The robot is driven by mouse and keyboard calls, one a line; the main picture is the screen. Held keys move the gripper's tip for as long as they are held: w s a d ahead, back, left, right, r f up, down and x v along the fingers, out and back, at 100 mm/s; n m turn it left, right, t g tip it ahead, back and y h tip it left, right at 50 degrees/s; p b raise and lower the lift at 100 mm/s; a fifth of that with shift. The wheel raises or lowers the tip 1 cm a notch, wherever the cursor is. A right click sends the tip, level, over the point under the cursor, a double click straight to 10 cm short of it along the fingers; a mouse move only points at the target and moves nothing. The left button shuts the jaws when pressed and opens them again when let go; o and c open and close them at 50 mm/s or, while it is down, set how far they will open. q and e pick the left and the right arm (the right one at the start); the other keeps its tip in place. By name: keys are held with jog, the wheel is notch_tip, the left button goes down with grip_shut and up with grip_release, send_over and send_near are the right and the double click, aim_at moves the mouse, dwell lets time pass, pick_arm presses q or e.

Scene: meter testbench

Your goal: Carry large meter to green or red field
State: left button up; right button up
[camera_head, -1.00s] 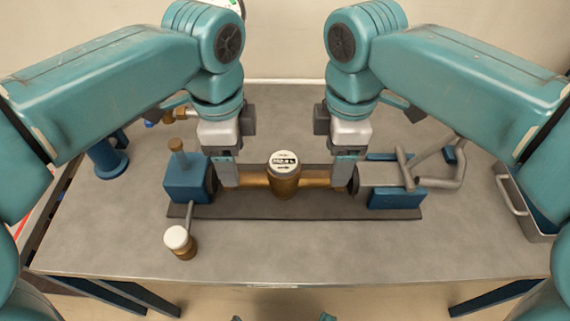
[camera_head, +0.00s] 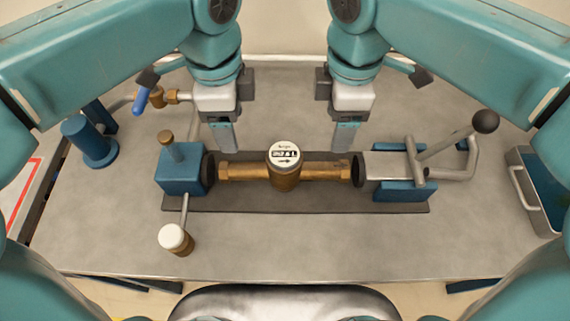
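The large meter (camera_head: 284,176) is a brass pipe body with a round white dial on top. It lies level between the blue left clamp block (camera_head: 181,172) and the right clamp (camera_head: 385,165) on the bench. My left gripper (camera_head: 224,137) and my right gripper (camera_head: 346,137) point down behind the pipe, near its left and right ends. Both look apart from the meter. The gap between their fingers cannot be made out. A white panel with a red outline (camera_head: 20,203) shows at the left edge, partly hidden by my arm. No green field shows.
A dark mat (camera_head: 290,201) lies under the fixture. A lever with a black knob (camera_head: 485,121) rises at the right clamp. A white-topped brass knob (camera_head: 173,238), a blue-handled valve (camera_head: 141,99) and a blue post (camera_head: 89,145) stand left. A tray (camera_head: 529,192) sits at the right edge.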

aim_at(240, 166)
pick_arm(q)
notch_tip(240, 166, down, 15)
jog(key=shift+s+a+f, duration=0.1)
jog(key=shift+s+f, duration=0.05)
pick_arm(e)
notch_tip(240, 166, down, 15)
jog(key=shift+s+f, duration=0.1)
jog(key=shift+s, duration=0.05)
pick_arm(q)
jog(key=shift+s+f, duration=0.2)
pick_arm(e)
jog(key=shift+s+f, duration=0.2)
pick_arm(q)
jog(key=shift+w, duration=0.1)
pick_arm(e)
jog(key=shift+w+f, duration=0.1)
pick_arm(q)
jog(key=shift+c, duration=0.3)
pick_arm(e)
jog(key=shift+c, duration=0.3)
pick_arm(q)
grip_shut()
pick_arm(e)
grip_shut()
